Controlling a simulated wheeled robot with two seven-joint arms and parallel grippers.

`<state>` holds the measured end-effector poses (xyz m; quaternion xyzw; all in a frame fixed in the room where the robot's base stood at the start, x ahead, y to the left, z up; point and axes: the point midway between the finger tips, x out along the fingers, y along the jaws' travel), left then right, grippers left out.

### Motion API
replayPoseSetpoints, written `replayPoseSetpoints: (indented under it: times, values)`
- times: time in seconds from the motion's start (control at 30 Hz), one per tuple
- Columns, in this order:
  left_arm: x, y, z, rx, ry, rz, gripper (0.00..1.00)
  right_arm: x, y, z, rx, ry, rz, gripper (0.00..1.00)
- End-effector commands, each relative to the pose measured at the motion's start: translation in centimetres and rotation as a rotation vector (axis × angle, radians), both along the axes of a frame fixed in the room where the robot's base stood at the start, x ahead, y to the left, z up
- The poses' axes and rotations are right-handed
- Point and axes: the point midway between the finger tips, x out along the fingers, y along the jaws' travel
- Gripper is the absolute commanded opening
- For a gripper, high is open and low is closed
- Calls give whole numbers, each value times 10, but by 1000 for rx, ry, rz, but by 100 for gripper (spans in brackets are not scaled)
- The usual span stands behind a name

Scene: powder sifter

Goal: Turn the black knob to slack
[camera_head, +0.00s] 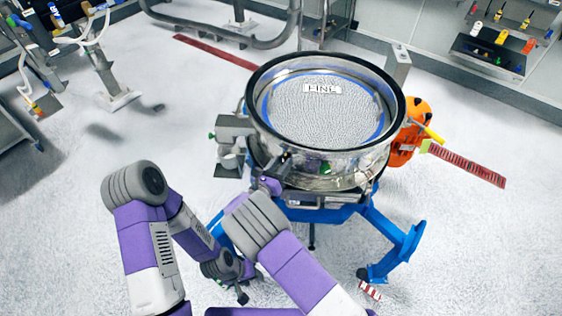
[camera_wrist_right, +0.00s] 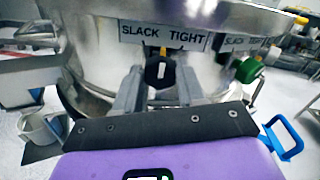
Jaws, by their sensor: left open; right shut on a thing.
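The black knob (camera_wrist_right: 159,72) is on the front of the metal sifter, below a label plate (camera_wrist_right: 164,36) reading SLACK at left and TIGHT at right. Its white mark stands about upright, between the two words. My right gripper (camera_wrist_right: 158,88) is shut on the knob, one finger on each side. In the head view the right gripper (camera_head: 284,164) is at the sifter's front, and the knob is hidden there. My left gripper (camera_head: 241,289) is open and empty, low in front of the blue stand.
The round sifter (camera_head: 325,163) holds white powder and sits on a blue stand (camera_head: 398,248). A green knob (camera_wrist_right: 249,70) is to the right, beside a second label. An orange object (camera_head: 405,145) is at the sifter's right.

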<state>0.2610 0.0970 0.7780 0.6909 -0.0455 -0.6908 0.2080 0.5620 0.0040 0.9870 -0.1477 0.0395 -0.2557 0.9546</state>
Motion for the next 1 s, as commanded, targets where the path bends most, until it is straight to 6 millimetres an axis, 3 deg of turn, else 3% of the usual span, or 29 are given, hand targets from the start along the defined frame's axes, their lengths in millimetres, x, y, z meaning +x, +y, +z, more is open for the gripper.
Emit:
replayPoseSetpoints:
  times: [0.6, 1.0]
  values:
    - [0, 0, 29, 0, 0, 0, 45, 0, 1, 1, -486, 279, 0, 9]
    - [0, 0, 37, 0, 0, 0, 45, 1, 1, 0, -665, 383, 0, 9]
